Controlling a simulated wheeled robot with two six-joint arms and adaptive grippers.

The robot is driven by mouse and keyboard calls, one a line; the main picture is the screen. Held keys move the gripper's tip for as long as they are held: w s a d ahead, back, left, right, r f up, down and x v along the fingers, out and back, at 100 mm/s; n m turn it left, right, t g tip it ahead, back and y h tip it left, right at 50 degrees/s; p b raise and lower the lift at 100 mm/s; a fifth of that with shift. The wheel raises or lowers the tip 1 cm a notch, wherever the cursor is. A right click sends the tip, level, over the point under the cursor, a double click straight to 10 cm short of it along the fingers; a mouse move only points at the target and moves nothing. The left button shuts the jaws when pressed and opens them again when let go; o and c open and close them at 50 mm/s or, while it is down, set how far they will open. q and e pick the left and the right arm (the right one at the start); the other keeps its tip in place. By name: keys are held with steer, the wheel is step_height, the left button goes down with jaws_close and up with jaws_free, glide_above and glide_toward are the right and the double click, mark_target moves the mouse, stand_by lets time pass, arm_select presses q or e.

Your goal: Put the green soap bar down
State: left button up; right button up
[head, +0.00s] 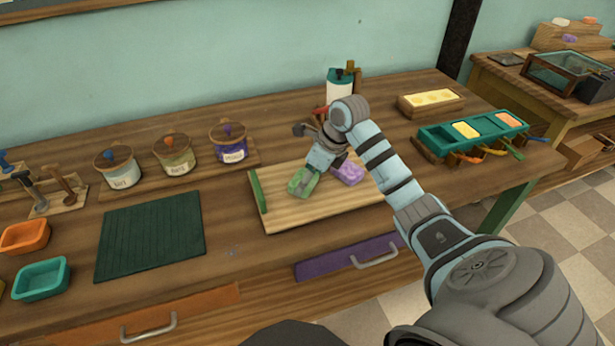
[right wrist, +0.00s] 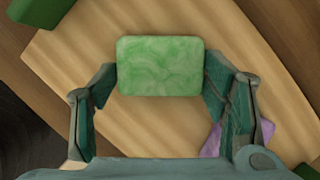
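The green soap bar (right wrist: 160,66) is marbled and lies flat between the two fingers of my right gripper (right wrist: 161,85) in the right wrist view. The finger pads meet its two sides. In the head view, the green bar (head: 298,186) is at the middle of the wooden board (head: 285,215), partly hidden by my right gripper (head: 306,178). I cannot tell whether it touches the board or is just above it. A purple soap bar (head: 349,173) lies on the board just right of it; the right wrist view shows part of it (right wrist: 210,146). My left gripper is not in view.
A green strip (head: 259,191) edges the board's left end. A dark green mat (head: 150,236) lies to the left, with several lidded jars (head: 174,155) behind. A teal tray (head: 465,137) and a wooden mould (head: 430,103) are at right. A white bottle (head: 340,85) stands behind the board.

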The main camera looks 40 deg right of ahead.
steer(key=shift+o, duration=1.4)
steer(key=shift+r, duration=0.15)
steer(key=p+v, duration=0.2)
steer(key=v, duration=1)
